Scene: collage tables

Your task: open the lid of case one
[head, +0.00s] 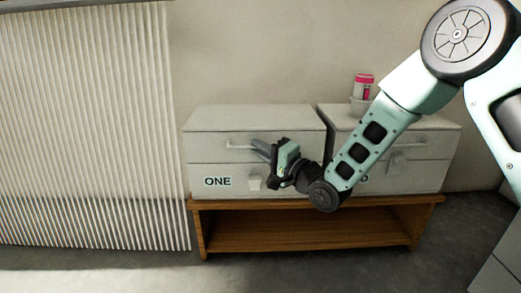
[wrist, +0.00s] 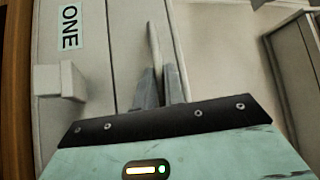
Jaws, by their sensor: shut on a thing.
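Case one (head: 205,150) is a pale box with a "ONE" label (head: 217,181) on its lower front. Its lid (head: 250,118) looks shut, with a thin seam across the front. A light bar handle (head: 236,146) sits on the lid's front; it also shows in the wrist view (wrist: 154,45). My gripper (head: 258,148) is at the front of case one, its grey fingers (wrist: 160,88) shut on the handle. The fingers hide part of the handle. A small pale latch block (head: 254,183) is below the seam, also in the wrist view (wrist: 58,80).
A second pale case (head: 430,175) stands to the right, across a narrow gap, partly behind my arm. A pink and white jar (head: 363,82) in a pale dish (head: 359,104) is on it. Both cases stand on a wooden bench (head: 300,243). A ribbed panel (head: 85,130) is at left.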

